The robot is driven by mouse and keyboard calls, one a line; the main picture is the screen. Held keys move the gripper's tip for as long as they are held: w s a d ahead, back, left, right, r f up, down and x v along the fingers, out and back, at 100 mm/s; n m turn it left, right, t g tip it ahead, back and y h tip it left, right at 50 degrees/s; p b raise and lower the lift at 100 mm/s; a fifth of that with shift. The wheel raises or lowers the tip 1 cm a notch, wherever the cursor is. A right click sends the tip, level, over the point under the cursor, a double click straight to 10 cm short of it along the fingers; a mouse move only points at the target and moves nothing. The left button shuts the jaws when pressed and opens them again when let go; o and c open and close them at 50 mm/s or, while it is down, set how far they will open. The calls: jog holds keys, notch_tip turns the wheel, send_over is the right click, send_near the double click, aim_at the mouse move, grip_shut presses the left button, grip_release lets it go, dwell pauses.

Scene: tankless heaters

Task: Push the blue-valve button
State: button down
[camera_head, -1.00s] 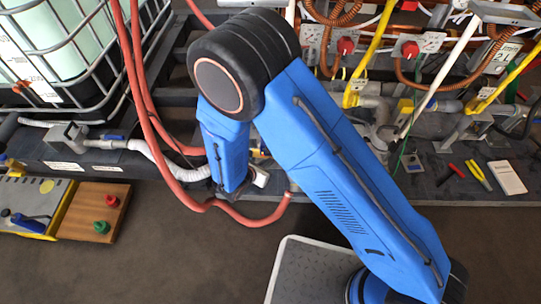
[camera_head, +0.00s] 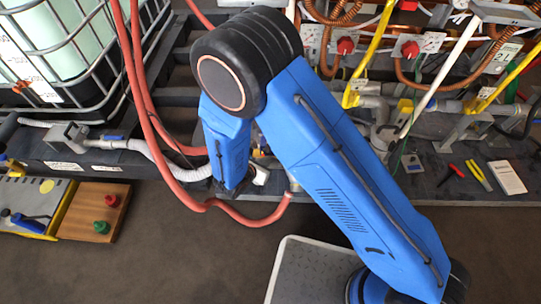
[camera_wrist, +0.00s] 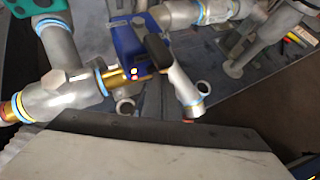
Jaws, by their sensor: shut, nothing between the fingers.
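In the wrist view a blue box (camera_wrist: 128,40) with small lit spots on its lower edge stands among grey pipes. A black lever-like piece (camera_wrist: 158,52) is just right of it. I cannot tell which part is the blue-valve button. My gripper (camera_head: 234,190) shows in the head view only as a dark end under my blue wrist link, at the bench's front edge. It is shut and empty. Its fingertips are hidden, and I see no clear contact with the blue box.
Grey pipes (camera_wrist: 62,95) with blue rings and a brass fitting (camera_wrist: 115,78) crowd the wrist view. A red hose (camera_head: 180,185) hangs left of my wrist. A wooden board (camera_head: 92,212) with red and green knobs lies at left. Loose tools (camera_head: 478,175) lie on the bench at right.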

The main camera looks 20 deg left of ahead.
dwell(0.4)
jog(key=shift+s+d, duration=0.1)
jog(key=shift+s, duration=0.35)
jog(key=s, duration=0.3)
jog(key=s+d, duration=0.1)
jog(key=s, duration=0.1)
jog(key=shift+s+d, duration=0.2)
jog(key=shift+s, duration=0.2)
dwell(0.6)
